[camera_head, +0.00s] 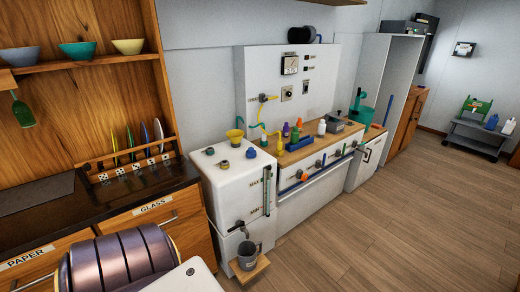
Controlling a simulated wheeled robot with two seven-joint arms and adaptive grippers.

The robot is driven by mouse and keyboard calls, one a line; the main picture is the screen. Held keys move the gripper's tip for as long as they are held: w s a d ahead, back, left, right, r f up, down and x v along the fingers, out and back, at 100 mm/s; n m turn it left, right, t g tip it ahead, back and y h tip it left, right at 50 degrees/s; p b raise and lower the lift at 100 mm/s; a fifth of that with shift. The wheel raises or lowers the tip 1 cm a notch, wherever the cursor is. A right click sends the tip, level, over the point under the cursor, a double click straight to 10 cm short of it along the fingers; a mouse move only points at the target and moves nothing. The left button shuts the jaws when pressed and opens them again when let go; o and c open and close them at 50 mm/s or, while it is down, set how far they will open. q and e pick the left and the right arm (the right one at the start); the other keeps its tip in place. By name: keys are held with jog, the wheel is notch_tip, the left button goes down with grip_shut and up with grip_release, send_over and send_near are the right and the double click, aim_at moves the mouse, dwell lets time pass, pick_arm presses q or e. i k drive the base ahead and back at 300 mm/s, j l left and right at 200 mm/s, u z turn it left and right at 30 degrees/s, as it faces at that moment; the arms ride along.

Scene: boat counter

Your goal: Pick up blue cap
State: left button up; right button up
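One blue cap (251,153) is at the tank's right side. Neither gripper shows in the view. A dark ribbed part of my own body and a pale part fill the bottom left, well apart from the tank.
A yellow funnel (235,137) stands between the blue pieces, and a small round fitting (224,166) lies in front. A grey mug (248,256) rests on a wooden ledge below. A bottle-laden counter stands right of the tank. The wooden floor (400,210) at right is clear.

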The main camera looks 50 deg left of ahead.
aim_at(251, 154)
jog(key=i+l+u, duration=0.1)
jog(key=i+u, duration=0.2)
jog(key=i, duration=0.5)
jog(key=i+l+u, duration=0.1)
jog(key=i+u, duration=0.3)
jog(key=i+l+u, duration=0.15)
jog(key=i+u, duration=0.25)
jog(key=i+l+u, duration=0.15)
jog(key=u, duration=0.3)
jog(key=i+l+u, duration=0.25)
jog(key=u, duration=0.2)
jog(key=i+l+u, duration=0.2)
jog(key=l+u, duration=0.25)
jog(key=i+l+u, duration=0.15)
jog(key=u, duration=0.3)
jog(key=i+l+u, duration=0.15)
jog(key=l+u, duration=0.15)
jog(key=l, duration=0.15)
jog(key=l+u, duration=0.3)
jog(key=l, duration=0.15)
jog(key=i+l, duration=0.05)
